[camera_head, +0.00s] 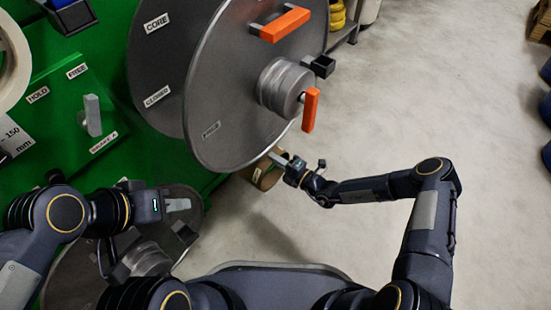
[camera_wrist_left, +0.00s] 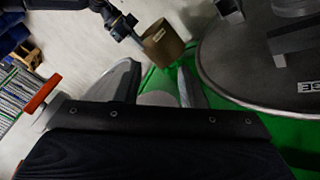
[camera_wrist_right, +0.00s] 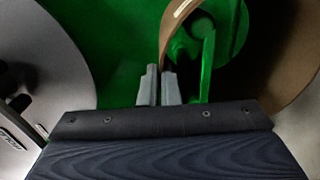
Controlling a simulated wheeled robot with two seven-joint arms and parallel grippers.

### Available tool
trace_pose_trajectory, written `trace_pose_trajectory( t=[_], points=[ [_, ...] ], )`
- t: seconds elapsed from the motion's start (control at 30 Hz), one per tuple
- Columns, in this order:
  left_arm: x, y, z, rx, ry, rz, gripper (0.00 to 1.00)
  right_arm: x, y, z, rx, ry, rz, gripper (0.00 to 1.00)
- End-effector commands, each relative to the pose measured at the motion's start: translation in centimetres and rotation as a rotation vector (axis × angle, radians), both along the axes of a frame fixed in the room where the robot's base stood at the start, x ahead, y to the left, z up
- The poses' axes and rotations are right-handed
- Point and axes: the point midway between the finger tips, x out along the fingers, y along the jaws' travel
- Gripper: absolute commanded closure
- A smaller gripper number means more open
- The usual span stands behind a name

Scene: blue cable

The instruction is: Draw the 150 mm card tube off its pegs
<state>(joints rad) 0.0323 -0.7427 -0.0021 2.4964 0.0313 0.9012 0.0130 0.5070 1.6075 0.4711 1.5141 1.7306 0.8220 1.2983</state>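The brown card tube (camera_head: 266,172) sits low beside the big grey reel, against the green stand. It also shows in the left wrist view (camera_wrist_left: 167,45), with a small label on its side. In the right wrist view its curved wall (camera_wrist_right: 270,55) surrounds a green peg (camera_wrist_right: 207,60). My right gripper (camera_head: 283,160) is at the tube's rim; in its wrist view its fingers (camera_wrist_right: 160,86) are close together with the rim's edge between them. My left gripper (camera_head: 180,205) is left of the tube and apart from it, with its fingers (camera_wrist_left: 160,88) spread and nothing gripped.
The large grey reel (camera_head: 225,105) with orange handles (camera_head: 310,110) stands above and left of the tube. A grey lever (camera_head: 92,115) is on the green panel (camera_head: 75,75). Another round grey disc (camera_head: 75,275) lies below my left arm. Open floor (camera_head: 420,100) extends to the right.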

Motion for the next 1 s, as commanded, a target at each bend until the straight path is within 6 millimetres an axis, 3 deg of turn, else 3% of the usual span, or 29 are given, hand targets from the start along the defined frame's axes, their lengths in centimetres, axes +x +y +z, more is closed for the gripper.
trace_pose_trajectory(
  t=[0.57,1.0],
  points=[
    [0.0,0.0,0.1,0.000,0.000,0.000,0.64,-0.2,-0.3,0.0,0.000,0.000,0.000,1.00],
    [0.0,0.0,0.9,0.000,0.000,0.000,0.64,-1.7,-2.4,0.1,0.000,0.001,-0.001,1.00]
  ],
)
